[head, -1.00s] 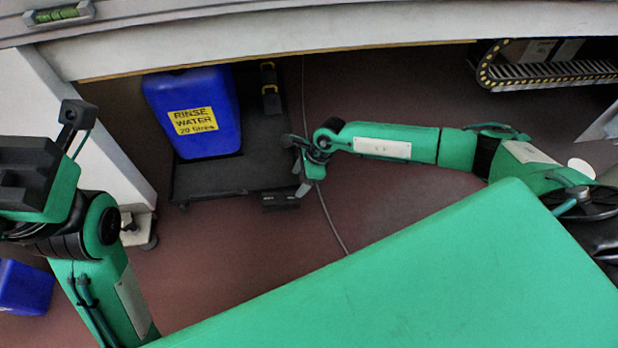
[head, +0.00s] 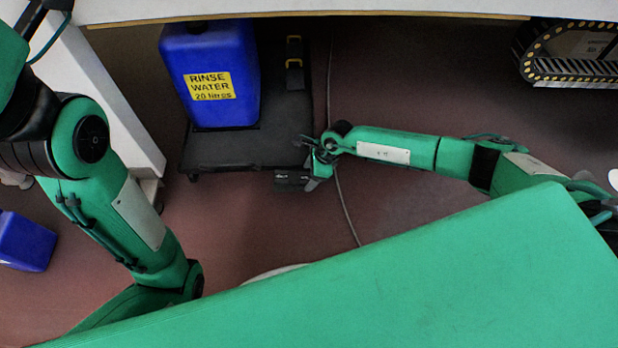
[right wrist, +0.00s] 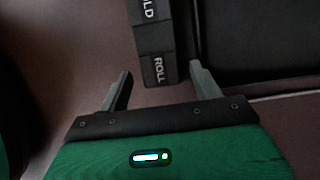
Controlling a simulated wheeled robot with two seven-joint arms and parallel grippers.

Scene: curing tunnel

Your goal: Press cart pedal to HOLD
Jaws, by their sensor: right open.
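The black cart (head: 215,152) stands low on the floor under the bench, with its pedal (head: 292,180) sticking out at the front. In the right wrist view the pedal (right wrist: 153,42) shows a segment lettered "LD", its start cut off by the frame edge, and a nearer segment lettered "ROLL". My right gripper (head: 314,168) is at the pedal's right end. In the right wrist view my right gripper (right wrist: 161,77) is open, with the ROLL end between its fingertips in the picture. Whether it touches the pedal I cannot tell. My left gripper is out of view.
A blue rinse water can (head: 215,75) stands on the cart. The bench edge (head: 300,8) runs above it. A cable (head: 344,205) lies on the floor right of the cart. Another blue container (head: 24,242) is at the far left.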

